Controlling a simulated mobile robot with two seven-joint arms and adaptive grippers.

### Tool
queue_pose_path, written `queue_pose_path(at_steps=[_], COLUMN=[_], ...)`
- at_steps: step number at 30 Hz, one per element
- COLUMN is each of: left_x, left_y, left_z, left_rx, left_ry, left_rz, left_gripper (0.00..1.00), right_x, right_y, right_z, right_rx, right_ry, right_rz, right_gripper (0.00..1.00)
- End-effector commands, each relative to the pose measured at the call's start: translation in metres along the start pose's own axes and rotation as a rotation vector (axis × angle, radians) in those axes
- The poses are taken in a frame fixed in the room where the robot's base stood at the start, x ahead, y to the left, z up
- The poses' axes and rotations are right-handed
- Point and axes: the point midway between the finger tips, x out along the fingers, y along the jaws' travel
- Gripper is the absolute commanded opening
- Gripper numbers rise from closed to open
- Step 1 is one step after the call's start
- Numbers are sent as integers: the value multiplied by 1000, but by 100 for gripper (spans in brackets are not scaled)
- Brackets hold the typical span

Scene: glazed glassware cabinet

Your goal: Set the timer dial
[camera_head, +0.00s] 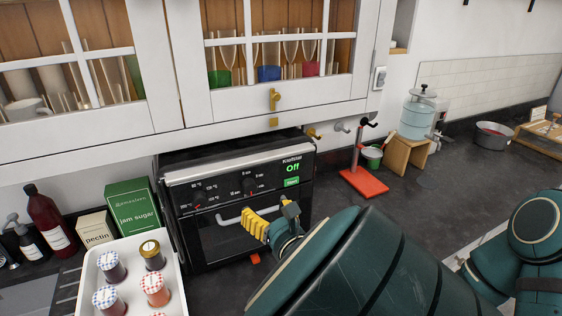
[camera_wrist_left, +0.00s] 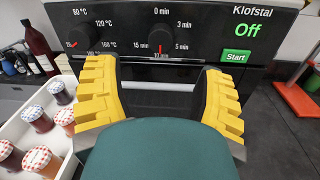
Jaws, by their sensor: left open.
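The timer dial (camera_wrist_left: 160,32) is a dark knob on the black oven's (camera_head: 241,241) front panel, ringed by minute labels. Its red mark points down toward 10 min in the left wrist view. It also shows small in the head view (camera_head: 250,186). The green display reads "Off" above a green Start button (camera_wrist_left: 236,56). My left gripper (camera_head: 272,216) has yellow fingers and is open and empty in front of the oven. In the left wrist view its fingers (camera_wrist_left: 156,75) stand apart, below and to either side of the dial, not touching it. My right gripper is not in view.
A temperature dial (camera_wrist_left: 85,33) sits left of the timer dial. The oven handle (camera_head: 232,219) runs below the panel. A white tray (camera_head: 174,257) of jars stands left. The glazed cabinet (camera_head: 180,75) overhangs the oven. A red stand (camera_head: 364,182) is at right.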

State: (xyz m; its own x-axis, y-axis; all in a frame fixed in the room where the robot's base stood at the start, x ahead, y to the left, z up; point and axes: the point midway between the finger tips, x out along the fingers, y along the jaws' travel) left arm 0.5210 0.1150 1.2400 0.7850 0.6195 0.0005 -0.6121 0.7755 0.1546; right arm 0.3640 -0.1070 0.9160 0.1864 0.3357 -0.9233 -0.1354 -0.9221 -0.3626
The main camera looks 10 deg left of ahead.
Motion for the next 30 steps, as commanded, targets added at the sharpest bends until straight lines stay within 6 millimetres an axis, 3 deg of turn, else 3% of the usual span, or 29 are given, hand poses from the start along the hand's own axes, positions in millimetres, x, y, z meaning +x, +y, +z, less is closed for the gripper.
queue_pose_path(at_steps=[6, 12, 18, 27, 30], left_x=[44, 73, 85, 86, 86], left_y=[0, 0, 0, -1, -1], left_z=[0, 0, 0, 0, 0], left_rx=[0, 0, 0, -1, 0], left_ry=[0, 0, 0, 0, 0], left_rz=[3, 1, 0, -1, -1], left_gripper=[69, 69, 69, 71, 35], right_x=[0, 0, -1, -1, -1], right_y=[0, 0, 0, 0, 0], right_z=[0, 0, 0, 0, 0], right_rx=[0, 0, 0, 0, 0], right_ry=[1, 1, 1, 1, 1], right_rz=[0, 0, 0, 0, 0], right_gripper=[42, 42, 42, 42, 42])
